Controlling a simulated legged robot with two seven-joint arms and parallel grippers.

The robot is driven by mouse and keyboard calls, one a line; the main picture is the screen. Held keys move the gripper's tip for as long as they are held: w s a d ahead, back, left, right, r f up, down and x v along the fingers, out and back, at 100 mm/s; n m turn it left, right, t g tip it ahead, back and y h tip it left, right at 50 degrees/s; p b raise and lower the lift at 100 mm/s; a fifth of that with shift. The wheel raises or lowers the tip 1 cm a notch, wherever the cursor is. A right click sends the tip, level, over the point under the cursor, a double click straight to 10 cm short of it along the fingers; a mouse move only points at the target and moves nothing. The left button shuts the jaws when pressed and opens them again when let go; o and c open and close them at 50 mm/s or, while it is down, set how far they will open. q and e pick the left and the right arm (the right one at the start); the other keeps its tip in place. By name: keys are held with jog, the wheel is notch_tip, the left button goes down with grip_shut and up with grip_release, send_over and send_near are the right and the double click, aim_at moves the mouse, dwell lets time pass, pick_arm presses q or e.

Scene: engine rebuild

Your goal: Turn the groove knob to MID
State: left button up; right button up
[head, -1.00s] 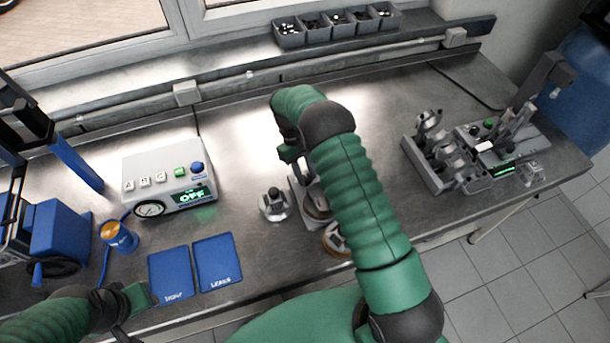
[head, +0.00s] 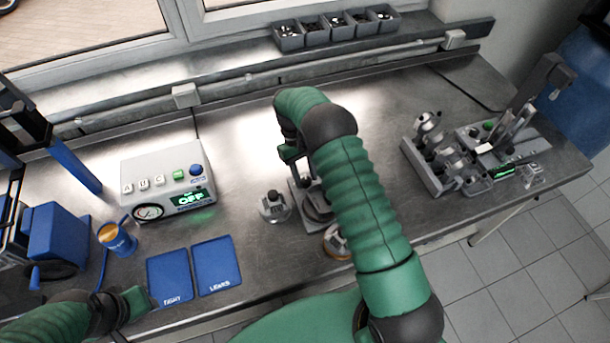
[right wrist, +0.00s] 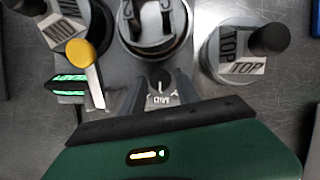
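In the right wrist view, a small dark round knob (right wrist: 159,77) sits at the middle, beside a grey label reading MID (right wrist: 161,99) upside down. My right gripper (right wrist: 160,86) has its two grey fingers apart, one on each side of the knob; I cannot tell whether they touch it. In the head view, my right gripper (head: 291,155) is over the grey fixture (head: 298,208) and my forearm hides part of it. My left gripper (head: 136,303) is at the lower left, its fingers unclear.
A block marked TOP (right wrist: 238,66), another marked MID (right wrist: 62,32), a yellow-tipped lever (right wrist: 88,60) and a round part (right wrist: 155,30) surround the right gripper.

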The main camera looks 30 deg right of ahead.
jog(key=shift+w+r, duration=0.15)
jog(key=shift+r, duration=0.15)
jog(key=p+v, duration=0.5)
jog(key=v, duration=1.1)
jog(key=shift+d+p, duration=0.15)
jog(key=shift+p, duration=0.15)
jog(key=shift+w, duration=0.25)
